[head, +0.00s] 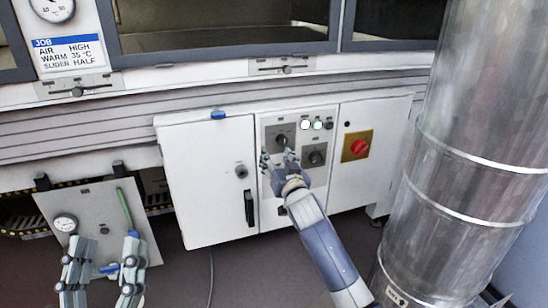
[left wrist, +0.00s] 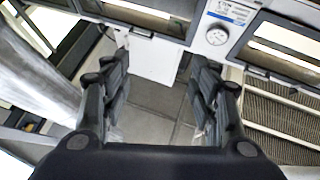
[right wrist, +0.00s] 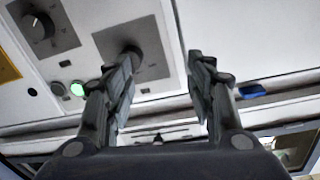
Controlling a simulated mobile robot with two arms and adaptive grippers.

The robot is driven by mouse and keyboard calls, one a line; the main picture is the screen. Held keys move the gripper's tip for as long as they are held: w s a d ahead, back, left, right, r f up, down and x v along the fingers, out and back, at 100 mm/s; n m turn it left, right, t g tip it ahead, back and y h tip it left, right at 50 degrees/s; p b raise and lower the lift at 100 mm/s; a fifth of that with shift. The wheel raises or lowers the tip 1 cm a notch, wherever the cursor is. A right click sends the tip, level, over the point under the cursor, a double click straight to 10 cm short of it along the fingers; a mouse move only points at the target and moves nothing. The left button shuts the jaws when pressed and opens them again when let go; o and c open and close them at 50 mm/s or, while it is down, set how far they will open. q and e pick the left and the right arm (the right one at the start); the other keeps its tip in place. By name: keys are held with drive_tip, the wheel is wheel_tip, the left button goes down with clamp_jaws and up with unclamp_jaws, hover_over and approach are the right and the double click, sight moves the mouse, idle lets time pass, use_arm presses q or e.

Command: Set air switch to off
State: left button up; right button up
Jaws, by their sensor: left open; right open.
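The white control cabinet has a grey panel with two dark rotary knobs, an upper one (head: 281,139) and a lower right one (head: 316,157). I cannot read their labels, so I cannot tell which is the air switch. My right gripper (head: 279,160) is open and empty in front of the upper knob. In the right wrist view the gripper (right wrist: 163,75) has one finger partly covering the upper knob (right wrist: 131,55); contact is unclear. The lower knob (right wrist: 40,26) is at top left there. My left gripper (head: 104,262) is open and empty at lower left.
A red rotary switch (head: 359,147) on a yellow plate is right of the knobs. Indicator lights (head: 318,125) sit above. A job card (head: 68,53) reads AIR HIGH, WARM 35 °C, SLIDER HALF. A large metal duct (head: 455,150) blocks the right. A gauge panel (head: 88,208) is behind my left gripper.

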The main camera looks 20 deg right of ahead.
use_arm(q)
drive_tip(key=shift+s+a+r+t+h+b, duration=0.2)
drive_tip(key=shift+s+r+t+h+b, duration=0.3)
drive_tip(key=shift+s+r+t, duration=1)
use_arm(e)
drive_tip(key=shift+w, duration=1.45)
use_arm(q)
drive_tip(key=shift+r, duration=0.15)
use_arm(e)
drive_tip(key=shift+c, duration=0.5)
use_arm(q)
drive_tip(key=shift+s, duration=0.1)
use_arm(e)
clamp_jaws()
drive_tip(key=shift+o, duration=0.5)
unclamp_jaws()
drive_tip(key=s+a, duration=0.2)
drive_tip(key=s, duration=0.6)
drive_tip(key=s+a, duration=0.3)
drive_tip(key=s, duration=0.5)
drive_tip(key=shift+s, duration=0.35)
drive_tip(key=shift+a, duration=0.1)
